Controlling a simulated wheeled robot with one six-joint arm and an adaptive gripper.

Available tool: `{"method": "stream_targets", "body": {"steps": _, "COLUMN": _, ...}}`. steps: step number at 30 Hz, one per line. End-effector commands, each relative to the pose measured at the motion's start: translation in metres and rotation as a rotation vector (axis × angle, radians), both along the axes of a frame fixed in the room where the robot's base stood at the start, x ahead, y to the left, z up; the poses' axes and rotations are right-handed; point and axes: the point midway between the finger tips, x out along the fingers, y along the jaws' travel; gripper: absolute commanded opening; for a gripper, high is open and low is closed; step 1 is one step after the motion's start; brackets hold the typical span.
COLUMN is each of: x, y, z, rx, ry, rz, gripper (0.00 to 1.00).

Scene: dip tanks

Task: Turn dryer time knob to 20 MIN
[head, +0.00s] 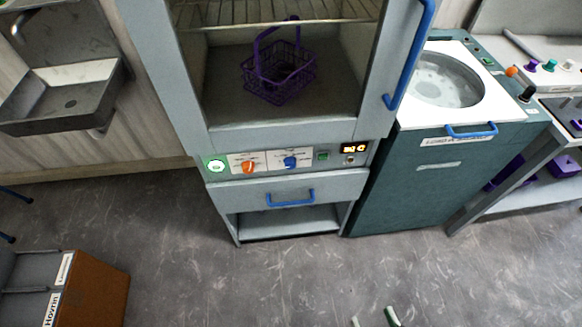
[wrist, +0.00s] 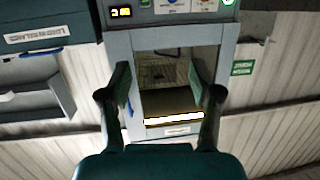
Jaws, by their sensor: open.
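The dryer (head: 271,215) is a grey cabinet with a control panel below its chamber. On the panel are an orange knob (head: 248,167) and a blue knob (head: 290,162), each on a white label. The print is too small to read, so I cannot tell which knob is time or its setting. A lit orange display (head: 354,148) sits at the panel's right; it also shows at the top of the wrist view (wrist: 120,12), where the picture looks upside down. My gripper (wrist: 160,82) is open and empty, its fingers apart and clear of the knobs.
A purple basket (head: 279,72) stands inside the dryer chamber. A blue-handled drawer (head: 290,198) lies under the panel. A teal tank unit (head: 440,180) stands close on the right, a metal sink (head: 62,95) on the left. The floor (head: 230,275) in front is open.

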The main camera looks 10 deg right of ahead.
Motion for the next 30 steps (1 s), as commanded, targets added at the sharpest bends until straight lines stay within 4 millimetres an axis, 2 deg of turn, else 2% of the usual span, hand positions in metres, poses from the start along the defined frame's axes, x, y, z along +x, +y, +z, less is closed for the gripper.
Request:
{"method": "stream_targets", "body": {"steps": 1, "x": 0.015, "y": 0.0, "z": -0.007, "rx": 0.009, "ry": -0.032, "rz": 0.001, "gripper": 0.64}}
{"method": "stream_targets", "body": {"steps": 7, "x": 0.069, "y": 0.0, "z": -0.033, "rx": 0.043, "ry": -0.126, "rz": -0.02, "gripper": 0.64}}
{"method": "stream_targets", "body": {"steps": 17, "x": 0.173, "y": 0.007, "z": -0.067, "rx": 0.104, "ry": -0.227, "rz": -0.08, "gripper": 0.64}}
{"method": "stream_targets", "body": {"steps": 23, "x": 0.242, "y": 0.022, "z": -0.081, "rx": 0.149, "ry": -0.249, "rz": -0.122, "gripper": 0.64}}
{"method": "stream_targets", "body": {"steps": 27, "x": 0.292, "y": 0.038, "z": -0.087, "rx": 0.179, "ry": -0.246, "rz": -0.149, "gripper": 0.64}}
{"method": "stream_targets", "body": {"steps": 30, "x": 0.322, "y": 0.05, "z": -0.091, "rx": 0.2, "ry": -0.235, "rz": -0.163, "gripper": 0.64}}
